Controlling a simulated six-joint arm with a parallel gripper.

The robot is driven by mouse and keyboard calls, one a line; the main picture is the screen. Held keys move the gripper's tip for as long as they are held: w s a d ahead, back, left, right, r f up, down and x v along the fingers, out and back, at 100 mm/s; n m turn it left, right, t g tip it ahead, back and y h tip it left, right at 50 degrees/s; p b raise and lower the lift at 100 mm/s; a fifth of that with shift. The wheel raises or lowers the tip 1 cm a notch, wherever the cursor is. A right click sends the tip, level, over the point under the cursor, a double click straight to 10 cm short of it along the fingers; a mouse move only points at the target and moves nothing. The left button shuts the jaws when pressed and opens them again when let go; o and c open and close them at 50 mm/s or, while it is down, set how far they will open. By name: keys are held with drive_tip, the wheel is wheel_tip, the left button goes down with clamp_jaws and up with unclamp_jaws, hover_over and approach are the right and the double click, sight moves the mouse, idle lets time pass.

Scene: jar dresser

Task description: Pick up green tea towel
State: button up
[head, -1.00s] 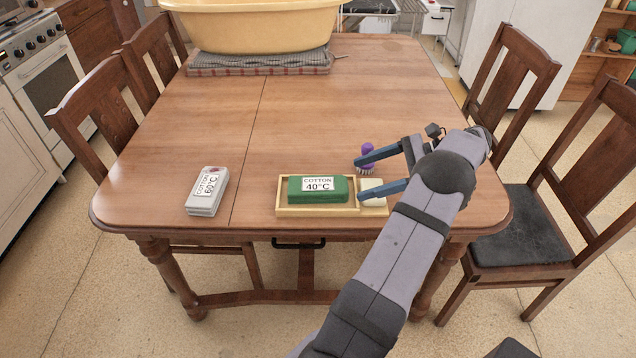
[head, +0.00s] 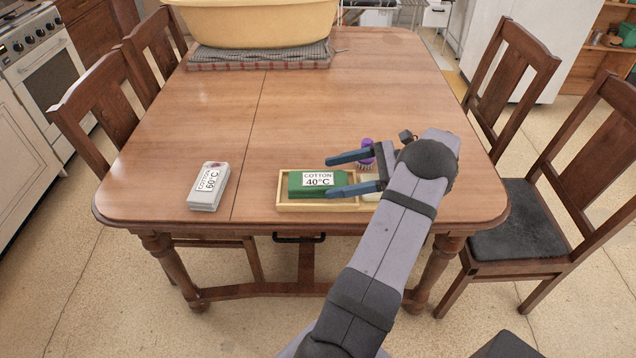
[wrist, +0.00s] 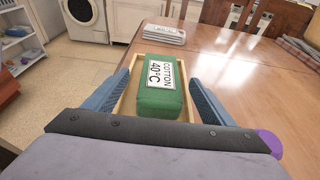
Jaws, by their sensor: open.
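The green tea towel (head: 311,187) is folded into a block with a white label reading "COTTON 40°C". It sits in a shallow wooden tray (head: 282,204) near the table's front edge. In the wrist view the towel (wrist: 158,104) lies ahead, between my two blue fingers. My gripper (head: 328,175) is open and empty at the towel's right end in the head view. One finger is on the far side and one on the near side, where it overlaps the towel's lower right corner. Whether the fingers touch the towel cannot be told.
A grey-white folded towel (head: 208,188) labelled "COTTON 60°C" lies to the left. A purple brush (head: 367,150) stands behind my gripper. A yellow basin (head: 258,24) on folded cloths (head: 262,58) is at the back. The table's middle is clear.

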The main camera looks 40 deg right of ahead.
sight(318, 179)
drive_tip(key=shift+x, duration=1.7)
drive_tip(key=shift+d, duration=0.1)
drive_tip(key=shift+c, duration=0.6)
drive_tip(key=c, duration=1)
drive_tip(key=shift+c, duration=0.2)
drive_tip(key=shift+r, duration=0.1)
